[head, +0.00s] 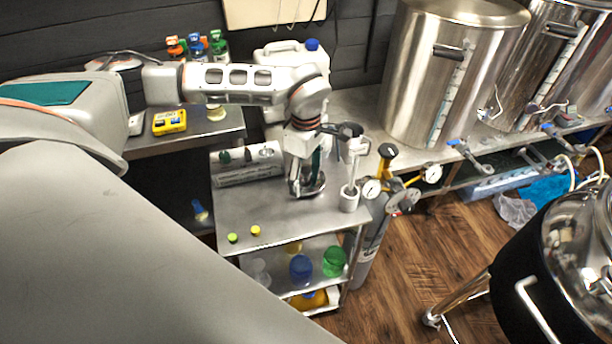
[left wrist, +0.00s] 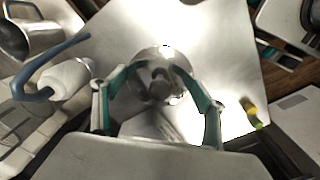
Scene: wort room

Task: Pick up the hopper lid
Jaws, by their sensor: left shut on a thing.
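The hopper lid looks like a small shiny metal round piece (left wrist: 160,70), seen between my fingers in the left wrist view. My left gripper (left wrist: 162,82) is shut on it, with one teal-lined finger at each side. In the head view my left gripper (head: 307,184) points down at the top of the steel cart (head: 250,212). There the lid is largely hidden by the fingers, and I cannot tell whether it touches the cart top. My right gripper is not in view.
Green (head: 232,238) and yellow (head: 255,230) caps sit at the front left. A gas bottle (head: 372,245) stands beside the cart. The cart's middle front is clear.

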